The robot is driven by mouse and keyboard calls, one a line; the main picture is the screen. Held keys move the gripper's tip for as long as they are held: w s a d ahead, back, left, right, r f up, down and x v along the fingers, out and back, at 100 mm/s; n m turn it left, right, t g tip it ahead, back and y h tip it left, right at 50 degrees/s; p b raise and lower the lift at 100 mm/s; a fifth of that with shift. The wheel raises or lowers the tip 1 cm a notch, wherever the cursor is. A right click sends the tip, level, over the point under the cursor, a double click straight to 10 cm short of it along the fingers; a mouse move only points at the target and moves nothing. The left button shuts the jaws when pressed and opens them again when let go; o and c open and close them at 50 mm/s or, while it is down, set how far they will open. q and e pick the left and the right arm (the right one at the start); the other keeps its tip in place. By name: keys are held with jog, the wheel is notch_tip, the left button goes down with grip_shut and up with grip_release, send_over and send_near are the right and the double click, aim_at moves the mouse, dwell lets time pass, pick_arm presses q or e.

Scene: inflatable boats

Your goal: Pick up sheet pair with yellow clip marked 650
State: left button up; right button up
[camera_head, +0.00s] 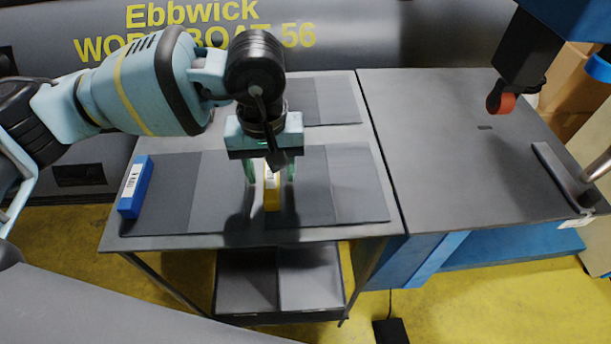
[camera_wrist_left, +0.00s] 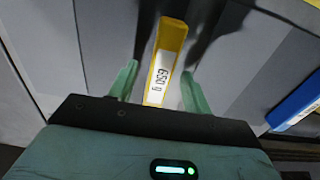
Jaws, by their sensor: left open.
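The yellow clip (camera_head: 271,193) sits on the left edge of a dark grey sheet pair (camera_head: 345,190) on the left table. In the left wrist view the clip (camera_wrist_left: 164,65) shows a white label reading 650. My left gripper (camera_head: 270,172) is open right above the clip. In the left wrist view its green fingertips (camera_wrist_left: 158,82) stand on either side of the clip, with a gap on both sides. My right gripper is not in view.
A blue clip (camera_head: 135,187) holds another sheet pair (camera_head: 190,190) at the left; it also shows in the wrist view (camera_wrist_left: 298,100). Further sheets (camera_head: 318,100) lie behind. The right table (camera_head: 450,130) is mostly clear, under an overhanging device with a red roller (camera_head: 501,103).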

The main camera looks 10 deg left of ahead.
pick_arm(q)
grip_shut()
dwell(0.3)
jog(key=shift+r, duration=0.15)
